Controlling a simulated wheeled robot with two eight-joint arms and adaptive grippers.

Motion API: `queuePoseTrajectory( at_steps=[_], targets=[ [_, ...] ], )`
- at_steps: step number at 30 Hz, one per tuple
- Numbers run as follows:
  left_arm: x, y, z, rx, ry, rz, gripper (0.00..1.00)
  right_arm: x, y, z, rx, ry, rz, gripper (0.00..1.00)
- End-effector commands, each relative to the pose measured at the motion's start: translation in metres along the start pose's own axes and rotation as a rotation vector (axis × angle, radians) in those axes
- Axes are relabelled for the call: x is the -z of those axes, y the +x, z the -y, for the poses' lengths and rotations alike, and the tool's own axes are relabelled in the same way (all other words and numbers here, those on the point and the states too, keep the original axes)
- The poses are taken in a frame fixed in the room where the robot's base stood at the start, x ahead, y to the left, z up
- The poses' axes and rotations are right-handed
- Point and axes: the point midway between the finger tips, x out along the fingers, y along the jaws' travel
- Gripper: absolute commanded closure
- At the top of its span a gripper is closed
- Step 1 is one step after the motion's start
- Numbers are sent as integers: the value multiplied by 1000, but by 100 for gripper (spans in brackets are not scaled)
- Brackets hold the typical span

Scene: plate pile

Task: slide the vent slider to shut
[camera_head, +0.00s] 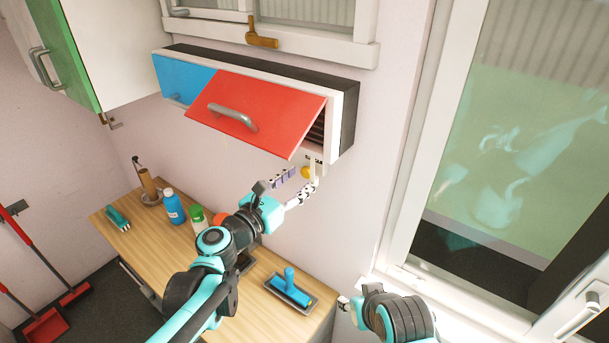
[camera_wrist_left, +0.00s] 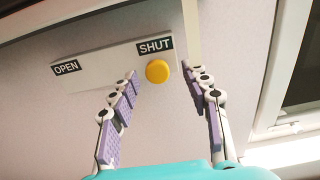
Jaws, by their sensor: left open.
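The vent slider has a round yellow knob (camera_wrist_left: 157,71) on a pale plate (camera_wrist_left: 108,65) under the cabinet. The knob sits right below the SHUT label, at the far end from the OPEN label. The knob also shows in the head view (camera_head: 306,172), partly hidden by my gripper. My left gripper (camera_wrist_left: 163,74) is open, with one finger on each side of the knob in the wrist view. I cannot tell whether a finger touches it. My right gripper (camera_head: 346,303) is low beside the table, its fingers barely visible.
A raised red flap (camera_head: 252,108) hangs out from the wall cabinet above my left gripper. The wooden table (camera_head: 265,312) below holds a blue bottle (camera_head: 174,207), a green-capped bottle (camera_head: 197,214) and a blue-handled tool (camera_head: 290,286). A window (camera_head: 520,130) is at the right.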

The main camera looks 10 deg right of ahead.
Motion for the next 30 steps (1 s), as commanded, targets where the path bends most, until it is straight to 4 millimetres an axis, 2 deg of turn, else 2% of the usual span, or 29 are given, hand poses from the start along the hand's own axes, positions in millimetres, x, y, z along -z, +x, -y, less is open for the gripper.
queuePoseTrajectory(
  at_steps=[1,6,12,18,30],
  targets=[
    [0,-13,-1,-4,0,0,53,0,0,0,0,0,0,60],
    [0,-51,0,-4,0,0,53,0,0,0,0,0,0,60],
    [0,-82,1,-2,0,0,53,0,0,0,0,0,0,60],
    [0,-92,2,1,0,0,53,0,0,0,0,0,0,60],
    [0,-92,2,2,2,-1,53,0,0,0,0,0,0,60]
  ],
)
